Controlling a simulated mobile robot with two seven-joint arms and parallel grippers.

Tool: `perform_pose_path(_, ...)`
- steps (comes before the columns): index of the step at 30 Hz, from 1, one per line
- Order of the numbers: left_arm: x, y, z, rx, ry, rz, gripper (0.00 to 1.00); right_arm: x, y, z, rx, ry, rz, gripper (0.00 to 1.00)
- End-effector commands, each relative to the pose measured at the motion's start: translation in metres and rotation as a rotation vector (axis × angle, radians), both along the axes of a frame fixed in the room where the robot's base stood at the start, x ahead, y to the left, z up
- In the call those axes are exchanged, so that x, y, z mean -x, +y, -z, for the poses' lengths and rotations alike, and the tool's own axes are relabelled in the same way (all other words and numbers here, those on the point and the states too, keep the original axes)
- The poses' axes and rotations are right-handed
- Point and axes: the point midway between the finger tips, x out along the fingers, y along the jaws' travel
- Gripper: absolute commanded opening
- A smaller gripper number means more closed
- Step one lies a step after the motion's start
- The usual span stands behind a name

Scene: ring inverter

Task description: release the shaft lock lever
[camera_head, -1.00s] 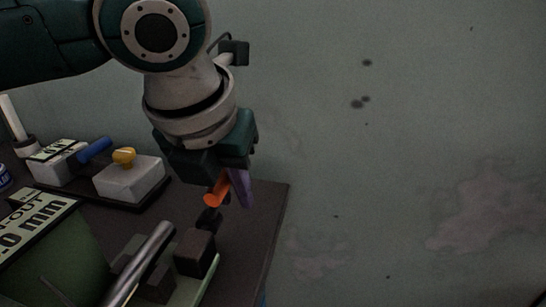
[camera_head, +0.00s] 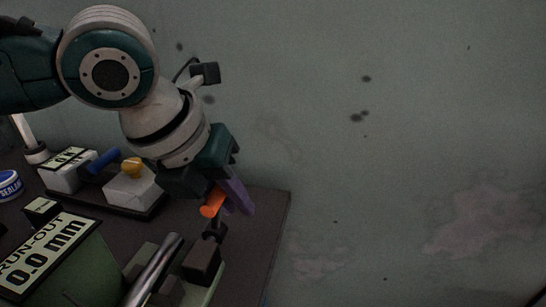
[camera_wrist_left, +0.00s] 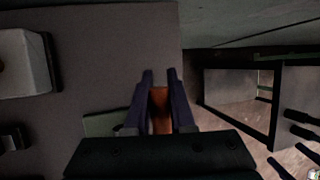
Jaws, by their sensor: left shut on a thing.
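The orange shaft lock lever (camera_head: 213,203) stands above a dark block (camera_head: 202,262) near the table's right edge. In the head view its orange end pokes out beside the purple fingers of my left gripper (camera_head: 238,197). In the left wrist view the lever (camera_wrist_left: 160,108) sits between the two fingers of the left gripper (camera_wrist_left: 161,90), which is shut on it. The gripper leans, with its fingers pointing down and to the right. The lever's lower joint is dark and partly hidden. My right gripper is not in view.
A metal shaft (camera_head: 154,270) lies just left of the block. A green unit with a "RUN-OUT 0.0 mm" display (camera_head: 45,255) is at front left. A grey box with a yellow knob (camera_head: 132,168) and a blue handle (camera_head: 104,161) stand behind. The wall on the right is bare.

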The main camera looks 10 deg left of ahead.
Motion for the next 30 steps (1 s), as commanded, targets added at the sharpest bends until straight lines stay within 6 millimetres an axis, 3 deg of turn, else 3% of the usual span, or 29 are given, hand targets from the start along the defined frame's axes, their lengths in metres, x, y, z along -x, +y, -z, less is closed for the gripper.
perform_pose_path(1,-0.001,0.001,-0.001,-0.002,-0.004,-0.002,0.00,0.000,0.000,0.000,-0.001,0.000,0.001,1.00)
perform_pose_path(2,-0.001,0.001,-0.001,-0.002,-0.004,-0.002,0.24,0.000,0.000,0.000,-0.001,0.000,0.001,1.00)
perform_pose_path(9,-0.001,0.001,0.000,-0.003,-0.003,-0.001,0.51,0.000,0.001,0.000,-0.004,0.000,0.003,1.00)
perform_pose_path(20,0.002,0.002,-0.009,-0.003,-0.003,0.000,0.52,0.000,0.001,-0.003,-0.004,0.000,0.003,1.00)
perform_pose_path(30,0.027,0.016,-0.069,-0.004,-0.005,0.001,0.52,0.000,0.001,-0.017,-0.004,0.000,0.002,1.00)
